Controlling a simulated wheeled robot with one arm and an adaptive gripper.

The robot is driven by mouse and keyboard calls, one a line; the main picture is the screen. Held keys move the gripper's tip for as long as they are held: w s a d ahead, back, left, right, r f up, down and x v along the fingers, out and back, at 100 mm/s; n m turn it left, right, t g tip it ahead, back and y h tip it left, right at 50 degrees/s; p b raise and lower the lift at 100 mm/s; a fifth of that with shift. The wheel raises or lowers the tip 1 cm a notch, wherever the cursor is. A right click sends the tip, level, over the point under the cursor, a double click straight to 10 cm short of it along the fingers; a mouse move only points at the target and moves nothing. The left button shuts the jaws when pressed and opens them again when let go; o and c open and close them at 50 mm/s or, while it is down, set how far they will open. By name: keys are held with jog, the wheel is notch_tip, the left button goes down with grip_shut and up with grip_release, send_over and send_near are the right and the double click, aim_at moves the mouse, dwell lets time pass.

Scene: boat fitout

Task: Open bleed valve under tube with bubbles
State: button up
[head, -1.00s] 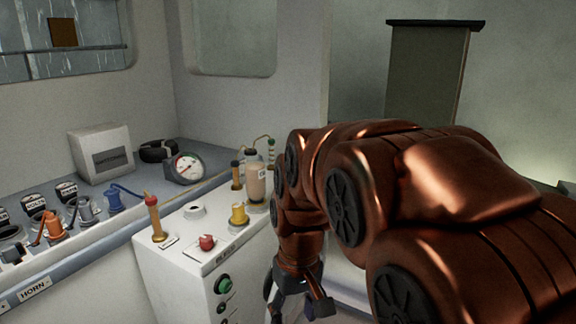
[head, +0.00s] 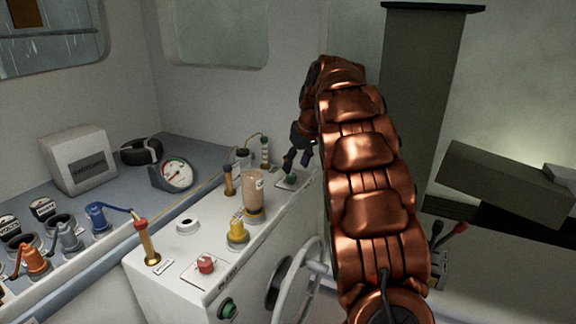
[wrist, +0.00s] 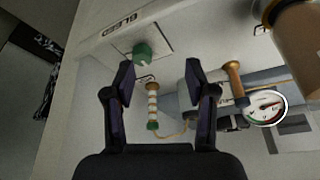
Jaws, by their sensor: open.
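A green bleed knob (head: 290,178) sits on a pale plate at the far end of the white console; the wrist view shows this green knob (wrist: 144,54) beside a BLEED label (wrist: 118,31). A thin green-ended tube (head: 265,152) stands behind it, with pale bands like bubbles; this tube also shows in the wrist view (wrist: 152,107). A red knob (head: 205,264) sits nearer, by a red-topped amber tube (head: 149,243). My gripper (head: 297,158) is open and empty just above the green knob. In the wrist view the knob lies beyond the fingertips (wrist: 160,72), apart from them.
A brown jar (head: 254,190) and a yellow fitting (head: 237,233) stand mid-console. A brass-topped post (head: 228,180) and a gauge (head: 173,173) are behind, joined by thin tubing. A steering wheel (head: 310,285) is at the console's front.

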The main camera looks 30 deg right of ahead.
aim_at(292, 174)
jog(key=shift+n, duration=0.3)
jog(key=shift+w+d+f+p, duration=0.4)
jog(key=shift+w+f+p, duration=0.2)
jog(key=shift+w+f, duration=0.45)
jog(key=shift+w+d+f+p, duration=0.35)
jog(key=shift+w+f+p, duration=0.25)
jog(key=shift+w+f, duration=0.4)
jog(key=shift+w+d+f+p, duration=0.4)
jog(key=shift+w+f+p, duration=0.3)
jog(key=shift+f, duration=0.55)
jog(key=shift+w, duration=0.1)
jog(key=shift+c, duration=0.4)
grip_shut()
